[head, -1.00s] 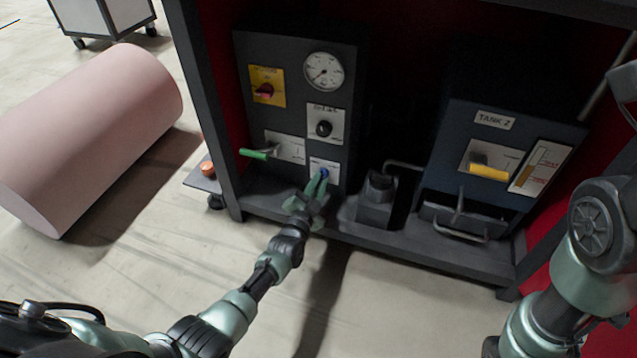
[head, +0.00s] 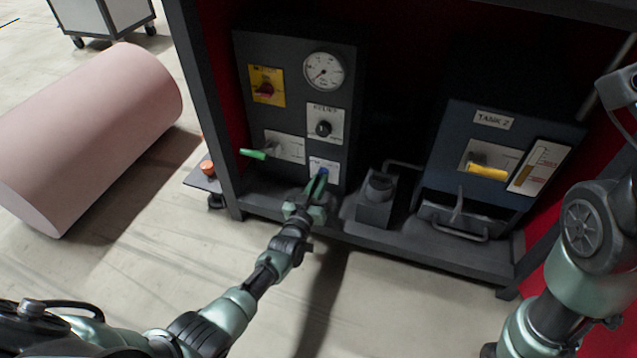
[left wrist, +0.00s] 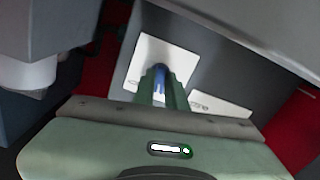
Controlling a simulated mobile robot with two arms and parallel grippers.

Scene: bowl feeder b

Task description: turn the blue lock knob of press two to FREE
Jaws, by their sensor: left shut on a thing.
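The blue lock knob (head: 324,172) sits on a white plate (head: 325,165) low on the front of the dark press panel (head: 290,120). My left gripper (head: 319,182) is at the knob with its green fingers shut on it. In the left wrist view the blue knob (left wrist: 160,75) shows between the two fingers (left wrist: 160,90), in front of its white plate (left wrist: 187,62). The fingers hide much of the knob, and its exact setting cannot be read. My right gripper is out of view; only part of my right arm shows at the right edge.
A green lever (head: 253,154) sticks out left. The tank 2 box (head: 500,150) stands right. A pink roll (head: 90,130) lies left.

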